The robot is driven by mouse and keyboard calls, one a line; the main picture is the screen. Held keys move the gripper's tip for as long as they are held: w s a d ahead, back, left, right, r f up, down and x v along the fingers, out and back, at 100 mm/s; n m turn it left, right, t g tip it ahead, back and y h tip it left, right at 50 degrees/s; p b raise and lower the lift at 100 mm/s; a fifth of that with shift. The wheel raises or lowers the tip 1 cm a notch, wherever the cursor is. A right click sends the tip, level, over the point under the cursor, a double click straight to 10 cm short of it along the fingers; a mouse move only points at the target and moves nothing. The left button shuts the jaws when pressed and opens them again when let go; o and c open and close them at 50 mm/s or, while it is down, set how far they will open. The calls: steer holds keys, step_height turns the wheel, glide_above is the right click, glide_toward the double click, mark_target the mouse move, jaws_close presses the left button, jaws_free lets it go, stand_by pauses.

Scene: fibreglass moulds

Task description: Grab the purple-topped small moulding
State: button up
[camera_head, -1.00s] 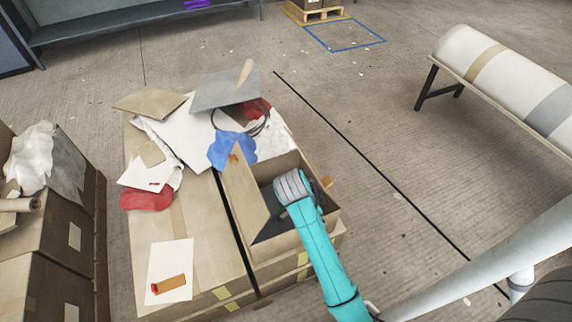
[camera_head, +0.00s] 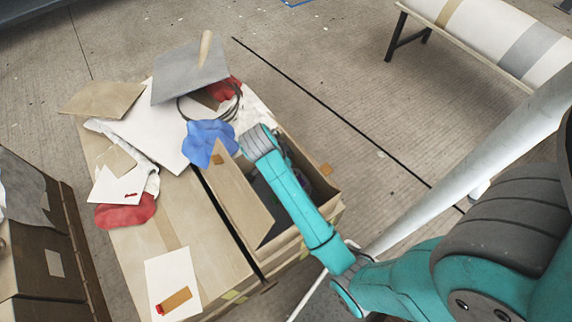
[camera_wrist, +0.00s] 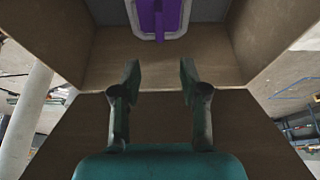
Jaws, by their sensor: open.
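The purple-topped small moulding (camera_wrist: 158,14) shows at the top middle of the wrist view, cut off by the frame edge. It has a purple strip and a pale rim, and lies on a grey surface inside the open cardboard box (camera_wrist: 95,62). My gripper (camera_wrist: 160,76) is open and empty, its two fingers apart, with the moulding beyond the fingertips and not between them. In the head view the box (camera_head: 238,205) stands at the middle with my arm across it. My gripper is hidden there, and I cannot make out the moulding.
Beside the box, the cardboard top (camera_head: 205,270) carries a blue cloth (camera_head: 207,143), a red cloth (camera_head: 126,211), a grey sheet (camera_head: 190,72) and white sheets. More boxes (camera_head: 35,245) stand at left. A bench with a pale roll (camera_head: 485,35) is at upper right. Floor between is clear.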

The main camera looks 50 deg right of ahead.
steer(key=x, duration=1)
steer(key=shift+s+d+f, duration=0.1)
steer(key=shift+d+f, duration=0.1)
steer(key=shift+f, duration=0.15)
jaws_close()
